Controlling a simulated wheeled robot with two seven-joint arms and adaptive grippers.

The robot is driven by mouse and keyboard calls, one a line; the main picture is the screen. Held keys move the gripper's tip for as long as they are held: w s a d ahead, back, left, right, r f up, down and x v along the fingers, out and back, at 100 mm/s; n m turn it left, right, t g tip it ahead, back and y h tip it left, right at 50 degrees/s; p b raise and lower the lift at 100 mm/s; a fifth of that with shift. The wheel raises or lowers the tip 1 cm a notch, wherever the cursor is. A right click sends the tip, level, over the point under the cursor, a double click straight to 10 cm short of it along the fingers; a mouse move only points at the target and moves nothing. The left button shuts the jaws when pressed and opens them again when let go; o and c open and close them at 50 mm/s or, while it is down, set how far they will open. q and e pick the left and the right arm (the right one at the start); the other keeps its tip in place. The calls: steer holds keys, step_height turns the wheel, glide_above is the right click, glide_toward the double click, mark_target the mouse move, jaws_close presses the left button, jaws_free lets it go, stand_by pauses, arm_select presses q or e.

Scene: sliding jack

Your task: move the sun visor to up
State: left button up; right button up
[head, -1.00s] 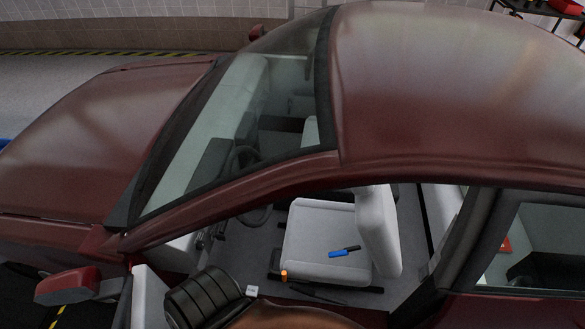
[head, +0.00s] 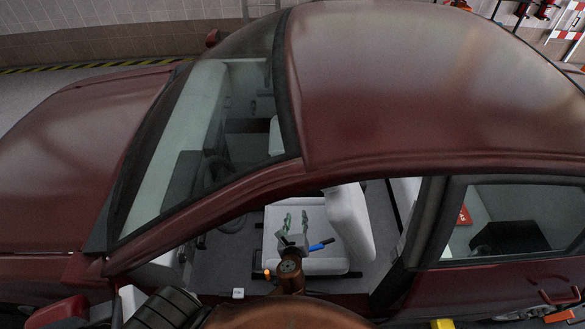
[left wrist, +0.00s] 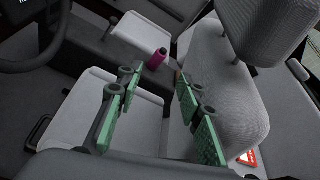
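I cannot make out the sun visor in either view; the red roof (head: 420,85) and the windshield frame cover the place above the front seats. My left gripper (head: 291,218) has reached in through the side opening of the car and is above the light grey front seat (head: 330,262). Its two green fingers stand apart with nothing between them. In the left wrist view the open left gripper (left wrist: 160,108) points over the seat cushion and backrest. My right gripper is not in view.
A blue-handled tool (head: 321,244) lies on the seat. The left wrist view shows a pink bottle (left wrist: 158,58) between the seats, the steering wheel (left wrist: 48,20) at upper left and a headrest (left wrist: 265,38). The door frame and roof edge bound the opening.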

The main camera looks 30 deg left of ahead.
mark_target(292, 179)
arm_select(q)
steer(key=r+m+y, duration=0.1)
steer(key=r, duration=0.5)
steer(key=s+r+m+t+y, duration=0.1)
steer(key=r, duration=0.6)
steer(key=s+r+t+y+p, duration=0.1)
steer(key=r, duration=0.6)
steer(key=shift+a+m, duration=0.2)
steer(key=shift+m, duration=0.2)
steer(key=p+x, duration=0.1)
steer(key=x, duration=0.5)
steer(key=shift+w, duration=0.15)
steer(key=shift+w+a+t+p, duration=0.3)
steer(key=shift+w, duration=0.15)
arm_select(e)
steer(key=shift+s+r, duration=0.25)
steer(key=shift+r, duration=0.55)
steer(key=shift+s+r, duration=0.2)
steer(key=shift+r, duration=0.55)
arm_select(q)
steer(key=shift+c, duration=0.6)
steer(key=c, duration=0.8)
jaws_close()
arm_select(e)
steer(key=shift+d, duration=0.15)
